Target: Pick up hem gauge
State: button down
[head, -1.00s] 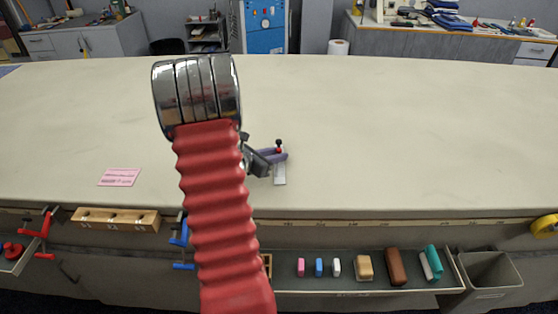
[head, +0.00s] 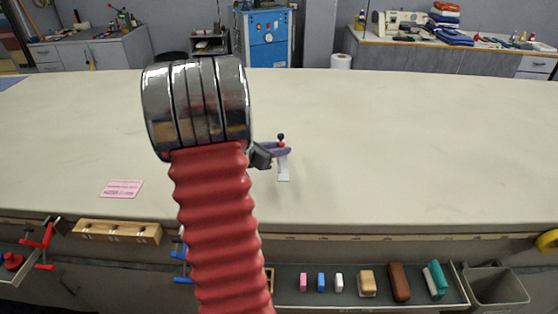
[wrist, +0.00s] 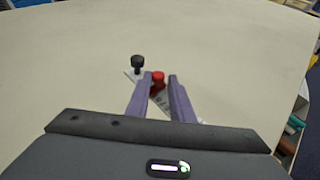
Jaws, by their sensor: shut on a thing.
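The hem gauge is a small pale ruler (head: 283,172) with a red slider (head: 281,144) and a black knob (head: 280,136). It is in the middle of the head view, just right of my arm. My gripper (head: 276,151) has its purple fingers shut on the gauge at the red slider. In the wrist view the red slider (wrist: 157,80) sits between the fingertips, with the black knob (wrist: 137,61) beyond the left finger. Part of the ruler is hidden behind the fingers. The gauge appears raised over the cloth table (head: 400,150); the exact gap is unclear.
A pink card (head: 121,188) lies on the table at left. The table around the gauge is otherwise clear. Along the front edge are a wooden block (head: 117,233), red clamps (head: 40,243), a tray (head: 440,300) of small coloured blocks and a grey bin (head: 497,288).

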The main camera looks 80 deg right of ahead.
jog(key=shift+r, duration=0.9)
